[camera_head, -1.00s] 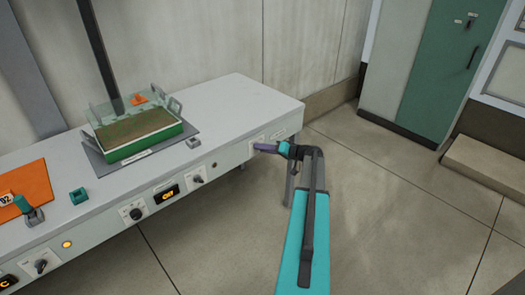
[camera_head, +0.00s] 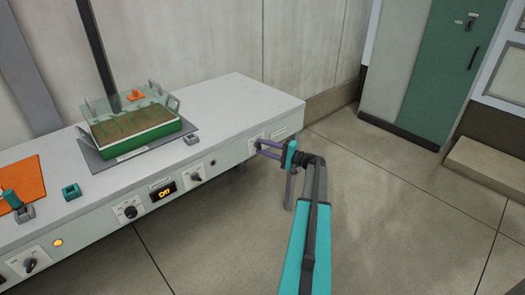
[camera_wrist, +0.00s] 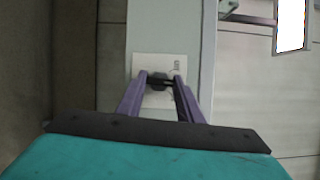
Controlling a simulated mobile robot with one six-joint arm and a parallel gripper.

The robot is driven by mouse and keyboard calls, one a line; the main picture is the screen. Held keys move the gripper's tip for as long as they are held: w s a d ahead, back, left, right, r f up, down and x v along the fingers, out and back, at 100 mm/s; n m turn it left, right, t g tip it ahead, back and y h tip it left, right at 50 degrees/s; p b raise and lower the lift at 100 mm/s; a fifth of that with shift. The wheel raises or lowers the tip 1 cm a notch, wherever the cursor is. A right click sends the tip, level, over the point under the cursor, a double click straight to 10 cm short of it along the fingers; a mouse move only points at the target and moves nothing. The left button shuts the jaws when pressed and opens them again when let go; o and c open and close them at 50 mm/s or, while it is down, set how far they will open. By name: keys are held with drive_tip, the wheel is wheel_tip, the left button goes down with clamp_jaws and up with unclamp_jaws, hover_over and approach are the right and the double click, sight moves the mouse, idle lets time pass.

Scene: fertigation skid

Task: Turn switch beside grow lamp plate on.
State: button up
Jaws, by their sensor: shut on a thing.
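My gripper (camera_head: 259,147) reaches the front face of the long grey bench, near its right end. In the wrist view, its two purple fingers (camera_wrist: 160,78) are closed on a small dark switch knob (camera_wrist: 159,82), one finger on each side. The knob sits on a pale plate (camera_wrist: 146,66) with small dark marks that I cannot read surely.
Left along the bench front are another knob (camera_head: 196,177), an orange-lit display (camera_head: 164,191) and a round dial (camera_head: 130,211). A green tray with a clear cover (camera_head: 140,142) stands on the bench top (camera_head: 235,100). The floor (camera_head: 380,200) to the right is clear.

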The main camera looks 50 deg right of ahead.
drive_tip(key=shift+f+m+t+h+b, duration=0.15)
drive_tip(key=shift+m+t, duration=0.4)
drive_tip(key=shift+m, duration=0.9)
drive_tip(key=shift+m+t+h+b, duration=0.1)
drive_tip(key=shift+m+t+h, duration=0.35)
drive_tip(key=shift+m, duration=1.05)
drive_tip(key=shift+f+m+t+b, duration=0.1)
drive_tip(key=shift+m+t, duration=0.6)
drive_tip(key=shift+m, duration=0.75)
drive_tip(key=o, duration=1.1)
drive_tip(key=shift+s, duration=0.1)
drive_tip(key=v, duration=1.3)
drive_tip(key=shift+s+f+b, duration=0.1)
drive_tip(key=shift+s+b, duration=0.2)
drive_tip(key=shift+b, duration=0.1)
